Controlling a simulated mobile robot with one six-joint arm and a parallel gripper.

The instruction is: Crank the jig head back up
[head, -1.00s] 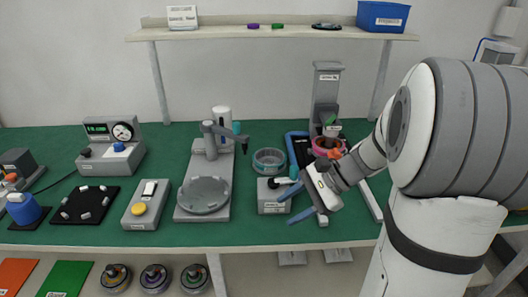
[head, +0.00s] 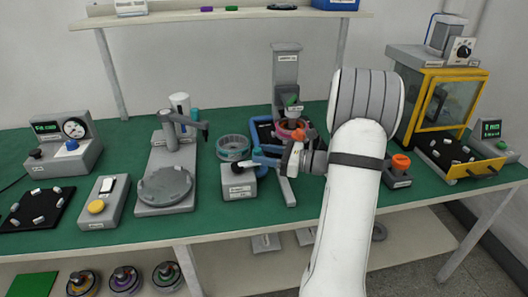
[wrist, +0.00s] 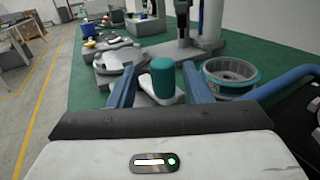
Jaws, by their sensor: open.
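The jig looks to be the grey column (head: 286,72) at the back of the bench, with a green part (head: 292,101) above a pink ring (head: 289,132). An orange knob (head: 311,134) shows beside the ring; I cannot tell whether it is the crank. My gripper (head: 262,156) is in front of the jig and points left, its blue fingers apart. My wrist hides part of the jig's base.
A ring-shaped part (head: 233,147) and a small grey box (head: 238,184) lie left of my gripper. Further left is a grey stand with a round plate (head: 165,187). A box with an orange knob (head: 398,172) and a yellow-framed cabinet (head: 447,103) are on the right.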

